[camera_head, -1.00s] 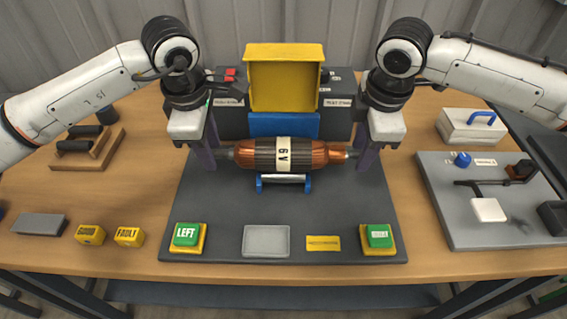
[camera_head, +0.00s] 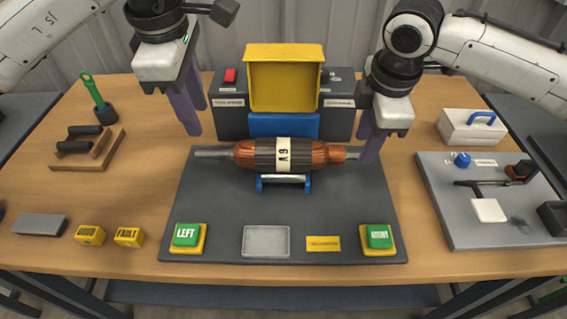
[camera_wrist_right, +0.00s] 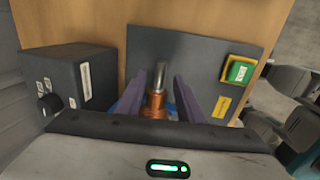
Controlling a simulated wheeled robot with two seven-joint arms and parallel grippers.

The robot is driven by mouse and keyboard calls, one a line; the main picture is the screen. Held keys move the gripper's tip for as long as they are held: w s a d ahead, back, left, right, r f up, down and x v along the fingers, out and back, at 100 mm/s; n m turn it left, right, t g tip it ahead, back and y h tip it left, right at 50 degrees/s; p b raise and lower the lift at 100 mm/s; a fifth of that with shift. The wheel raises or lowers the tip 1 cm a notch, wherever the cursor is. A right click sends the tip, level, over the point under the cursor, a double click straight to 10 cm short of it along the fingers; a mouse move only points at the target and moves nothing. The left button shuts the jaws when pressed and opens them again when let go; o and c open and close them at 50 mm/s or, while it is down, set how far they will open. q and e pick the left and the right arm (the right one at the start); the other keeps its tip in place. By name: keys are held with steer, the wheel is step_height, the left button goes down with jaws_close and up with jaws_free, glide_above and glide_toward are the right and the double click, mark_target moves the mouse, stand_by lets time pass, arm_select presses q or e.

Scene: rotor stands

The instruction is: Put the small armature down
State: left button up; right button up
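The small armature (camera_head: 265,153), copper-wound with a dark core and a white label, lies level on a low stand with blue ends (camera_head: 308,184) on the dark mat. Its shaft ends stick out left and right. My left gripper (camera_head: 197,118) is up and left of the armature, empty, with its two purple fingers apart. My right gripper (camera_head: 370,148) is at the right shaft end. In the right wrist view its fingers (camera_wrist_right: 161,78) stand on either side of the shaft (camera_wrist_right: 159,76), with gaps showing between.
A yellow bin (camera_head: 285,80) and dark test boxes (camera_head: 232,118) stand behind the armature. A green LEFT button (camera_head: 186,235), a grey tray (camera_head: 266,241) and another green button (camera_head: 378,236) line the mat's front. A grey fixture board (camera_head: 450,225) lies right.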

step_height(320, 180, up, 9)
steer(key=s, duration=0.1)
steer(key=shift+s+f, duration=0.2)
steer(key=shift+s, duration=0.15)
